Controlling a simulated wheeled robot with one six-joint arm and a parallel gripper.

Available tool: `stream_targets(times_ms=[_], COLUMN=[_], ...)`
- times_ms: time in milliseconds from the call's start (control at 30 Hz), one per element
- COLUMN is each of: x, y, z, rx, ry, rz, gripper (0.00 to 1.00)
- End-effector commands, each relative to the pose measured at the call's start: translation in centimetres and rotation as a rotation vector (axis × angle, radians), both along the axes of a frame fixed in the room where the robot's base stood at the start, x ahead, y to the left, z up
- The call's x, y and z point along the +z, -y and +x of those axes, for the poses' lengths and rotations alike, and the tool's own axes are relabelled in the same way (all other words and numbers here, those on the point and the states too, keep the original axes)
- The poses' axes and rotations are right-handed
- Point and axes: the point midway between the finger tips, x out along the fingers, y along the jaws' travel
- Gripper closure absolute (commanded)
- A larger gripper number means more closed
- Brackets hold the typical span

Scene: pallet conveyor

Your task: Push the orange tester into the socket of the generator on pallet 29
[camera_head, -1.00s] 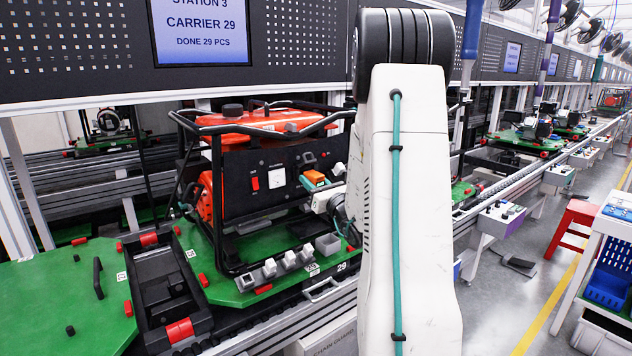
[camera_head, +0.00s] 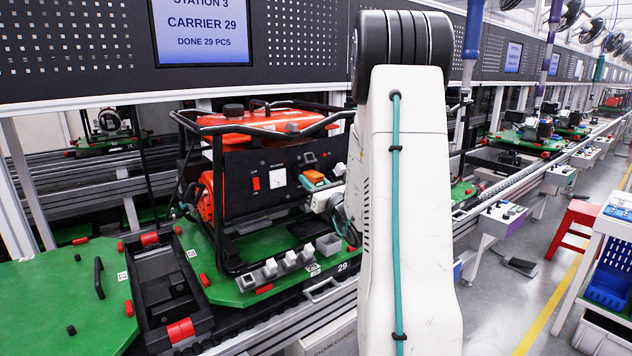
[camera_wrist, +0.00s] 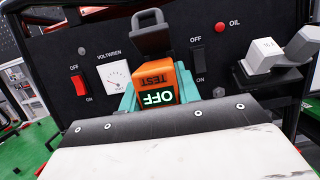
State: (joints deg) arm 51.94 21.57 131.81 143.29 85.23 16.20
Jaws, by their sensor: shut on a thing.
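The generator (camera_head: 262,175) has a black front panel with a red switch and a meter, and stands on the green pallet marked 29 (camera_head: 343,267). My gripper (camera_wrist: 157,88) has teal fingers shut on the orange tester (camera_wrist: 166,78), which reads OFF TEST upside down in the wrist view. The tester (camera_head: 315,176) is held at the right part of the panel. A dark grey socket with its flap raised (camera_wrist: 151,32) is directly beyond the tester's far end. The tester hides the socket's opening, so I cannot tell whether its pins are in.
Another grey socket holds a pale plug (camera_wrist: 275,57) to the right of the tester. A black tube frame (camera_head: 216,205) surrounds the generator. Several pale plugs (camera_head: 289,260) stand in a row at the pallet's front edge. A black tray (camera_head: 168,290) is at left.

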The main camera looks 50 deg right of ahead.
Motion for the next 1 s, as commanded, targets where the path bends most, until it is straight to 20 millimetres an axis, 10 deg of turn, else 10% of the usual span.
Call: stream_targets(times_ms=[800, 833, 900, 1000], x=[0.0, 0.0, 0.0, 0.0], y=[0.4, 0.4, 0.4, 0.4], z=[1.6, 1.6, 1.6, 1.6], rx=[-0.001, -0.001, -0.001, -0.001], ry=[0.0, 0.0, 0.0, 0.0], rz=[0.0, 0.0, 0.0, 0.0], gripper=[0.95, 0.65, 0.45, 0.42])
